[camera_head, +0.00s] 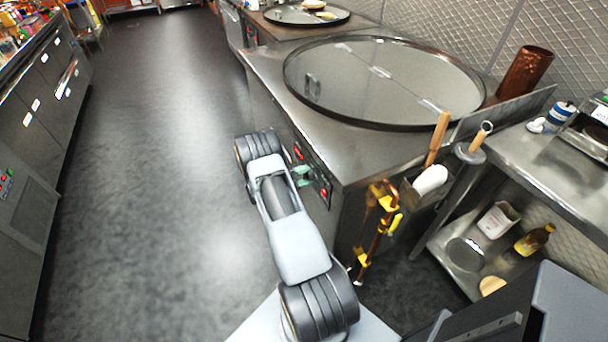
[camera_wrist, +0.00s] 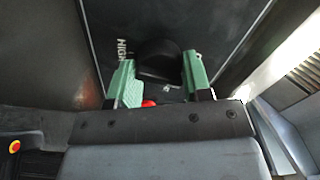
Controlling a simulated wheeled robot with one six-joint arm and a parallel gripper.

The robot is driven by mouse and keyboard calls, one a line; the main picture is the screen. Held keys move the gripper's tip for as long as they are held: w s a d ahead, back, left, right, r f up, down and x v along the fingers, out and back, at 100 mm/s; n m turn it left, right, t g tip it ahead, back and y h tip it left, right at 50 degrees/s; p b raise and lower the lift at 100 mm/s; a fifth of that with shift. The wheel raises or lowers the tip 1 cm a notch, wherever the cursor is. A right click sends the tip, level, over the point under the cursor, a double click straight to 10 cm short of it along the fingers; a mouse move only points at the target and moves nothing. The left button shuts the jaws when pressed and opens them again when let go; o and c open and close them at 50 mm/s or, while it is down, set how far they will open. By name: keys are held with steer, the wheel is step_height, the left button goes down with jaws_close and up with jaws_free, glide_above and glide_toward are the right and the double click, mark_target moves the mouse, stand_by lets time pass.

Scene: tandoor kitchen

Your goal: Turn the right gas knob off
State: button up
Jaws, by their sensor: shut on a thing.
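A black round gas knob (camera_wrist: 157,50) sits on the dark front panel in the wrist view, with white "HIGH" lettering beside it, upside down. My gripper (camera_wrist: 159,64) has green fingers, one on each side of the knob, and is shut on it. A red spot (camera_wrist: 149,103) shows between the fingers, partly hidden by my gripper. In the head view, my gripper (camera_head: 302,175) is at the stove's front panel, between two red-marked spots (camera_head: 299,153). The knob is hidden there, and its exact pointer direction cannot be told.
A large round griddle (camera_head: 385,80) tops the steel counter (camera_head: 330,135). A copper pipe with yellow valves (camera_head: 372,225) stands right of my arm. A holder with wooden-handled tools (camera_head: 437,140) hangs at the corner. Open floor (camera_head: 160,180) lies to the left.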

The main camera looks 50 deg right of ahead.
steer(key=shift+n, duration=0.8)
steer(key=o, duration=0.9)
steer(key=shift+a, duration=0.15)
steer(key=b+v, duration=0.1)
steer(key=v, duration=1.2)
steer(key=shift+w+a, duration=0.2)
steer(key=shift+a, duration=0.1)
